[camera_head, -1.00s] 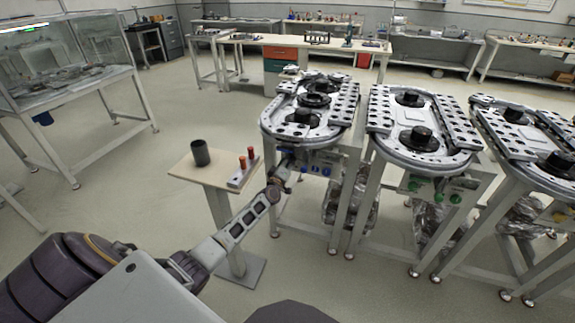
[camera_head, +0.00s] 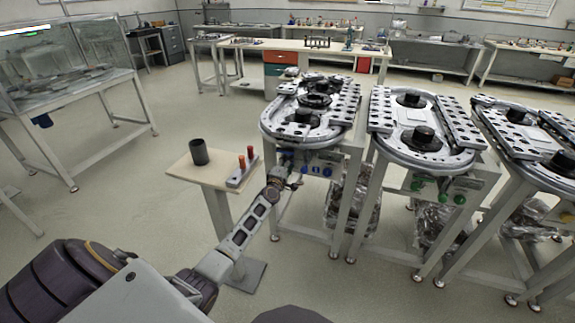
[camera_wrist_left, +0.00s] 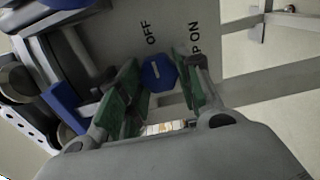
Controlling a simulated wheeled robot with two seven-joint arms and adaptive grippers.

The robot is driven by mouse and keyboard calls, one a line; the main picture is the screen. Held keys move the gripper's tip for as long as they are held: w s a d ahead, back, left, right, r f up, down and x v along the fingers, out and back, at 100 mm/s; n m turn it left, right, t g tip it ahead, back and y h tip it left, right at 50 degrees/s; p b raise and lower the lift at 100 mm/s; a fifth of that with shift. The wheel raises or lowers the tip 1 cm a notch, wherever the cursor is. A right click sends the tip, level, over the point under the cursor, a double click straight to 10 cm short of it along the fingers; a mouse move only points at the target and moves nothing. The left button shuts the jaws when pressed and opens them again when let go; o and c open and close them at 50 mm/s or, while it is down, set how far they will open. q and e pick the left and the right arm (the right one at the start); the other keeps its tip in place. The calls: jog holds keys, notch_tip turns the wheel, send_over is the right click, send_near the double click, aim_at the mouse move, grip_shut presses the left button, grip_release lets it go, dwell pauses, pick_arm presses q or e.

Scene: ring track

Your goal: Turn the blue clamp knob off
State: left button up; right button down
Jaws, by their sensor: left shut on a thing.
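The blue clamp knob (camera_wrist_left: 158,73) shows in the left wrist view on a grey panel (camera_wrist_left: 185,25). The word OFF is printed to its left, and a label ending in ON is to its right. My left gripper (camera_wrist_left: 160,85) has its green-padded fingers on both sides of the knob and is shut on it. The knob's pointer direction is hard to tell. In the head view my left gripper (camera_head: 294,178) is at the front panel of the leftmost ring track (camera_head: 285,130), left of other blue knobs (camera_head: 316,170). My right gripper is not in view.
A small stand (camera_head: 205,174) with a dark cup (camera_head: 199,152) and a block with red-topped pegs (camera_head: 242,170) stands left of my gripper. Two more ring tracks stand to the right, the nearer (camera_head: 377,145) with green knobs. Open floor (camera_head: 100,215) lies left.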

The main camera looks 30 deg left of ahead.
pick_arm(q)
jog(key=shift+f, duration=0.1)
jog(key=o, duration=1)
jog(key=shift+s, duration=0.1)
jog(key=shift+v, duration=5.9)
jog(key=shift+d, duration=0.1)
